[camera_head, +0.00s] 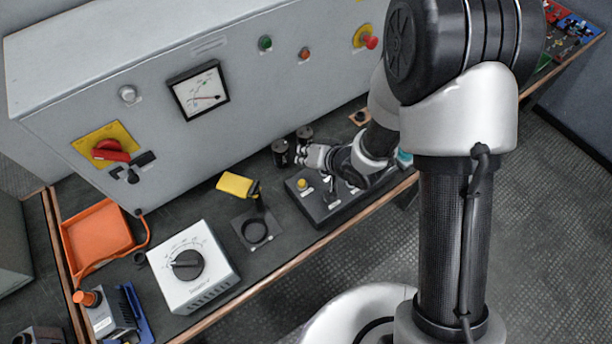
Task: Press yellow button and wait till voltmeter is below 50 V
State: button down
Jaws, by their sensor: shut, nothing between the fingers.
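The yellow button (302,184) sits at the left end of a black control box (318,208) on the workbench. My gripper (305,157) is shut and empty. In the picture its fingertips are just above and behind the yellow button, apart from it; their height over the box is hard to tell. The voltmeter (199,91) is a square, black-framed dial on the front of the grey cabinet. Its scale is too small to read in volts. My arm and wrist hide the right part of the control box.
Two dark cylinders (281,152) stand close to my gripper. A yellow object (236,185), a black ring stand (257,232), a white dial box (193,266) and an orange tray (97,236) lie to the left.

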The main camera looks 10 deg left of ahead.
jog(key=shift+f, duration=0.1)
jog(key=b, duration=0.8)
send_over(305, 181)
notch_tip(305, 181, down, 8)
jog(key=shift+r, duration=0.1)
jog(key=shift+f, duration=0.4)
dwell(0.8)
jog(key=shift+f, duration=0.45)
jog(key=shift+f+b, duration=0.75)
jog(key=shift+f, duration=0.2)
dwell(0.7)
jog(key=shift+r, duration=0.2)
jog(key=shift+r+p, duration=1.2)
jog(key=shift+p, duration=0.05)
jog(key=shift+r, duration=0.1)
